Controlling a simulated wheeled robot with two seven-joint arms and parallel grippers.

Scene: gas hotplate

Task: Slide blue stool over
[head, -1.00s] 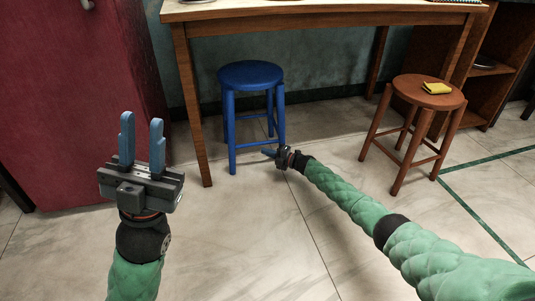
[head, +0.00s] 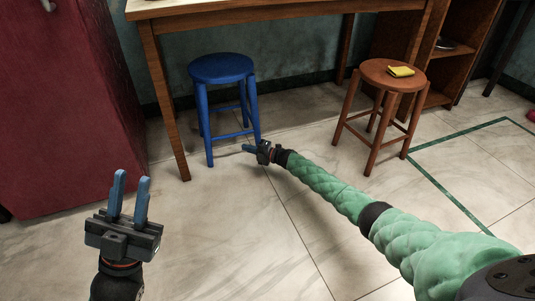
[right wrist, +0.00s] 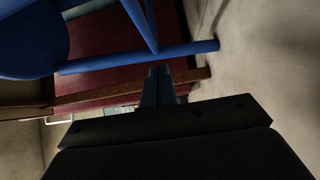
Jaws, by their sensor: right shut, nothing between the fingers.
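The blue stool (head: 221,69) stands upright at the front edge of the wooden table, with its legs partly under it. My right gripper (head: 247,148) is low near the floor beside the stool's right front leg. It is shut and empty; whether it touches the leg cannot be told. In the right wrist view, my right gripper's fingers (right wrist: 158,86) are together, close to the rungs and legs of the blue stool (right wrist: 110,62). My left gripper (head: 129,197) is raised at the lower left with its two fingers apart, empty and away from the stool.
The wooden table (head: 172,100) stands over and behind the stool. A red cabinet (head: 60,110) is at the left. Open tiled floor lies in front, with a green line (head: 445,190) at right.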

